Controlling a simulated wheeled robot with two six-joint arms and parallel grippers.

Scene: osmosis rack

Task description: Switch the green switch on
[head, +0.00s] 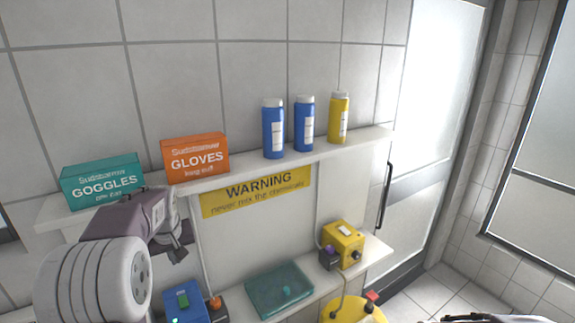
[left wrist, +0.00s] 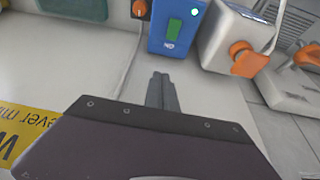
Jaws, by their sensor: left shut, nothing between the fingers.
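The green switch (head: 182,300) sits on the face of a blue box (head: 198,311) at the bottom of the head view, partly cut by the frame edge. In the left wrist view the green switch (left wrist: 174,29) shows on the blue box (left wrist: 157,38), near a small lit cyan lamp (left wrist: 194,12) and white lettering. My left gripper (head: 178,256) is shut and empty, above and a little left of the box. In the left wrist view its closed fingertips (left wrist: 160,78) point toward the box, with a gap between. My right gripper does not show.
An orange knob (head: 215,302) and, in the left wrist view, a white box with an orange part (left wrist: 243,59) lie beside the blue box. A teal tray (head: 262,309) and a yellow box (head: 343,245) stand to the right. The upper shelf (head: 250,172) holds boxes and bottles.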

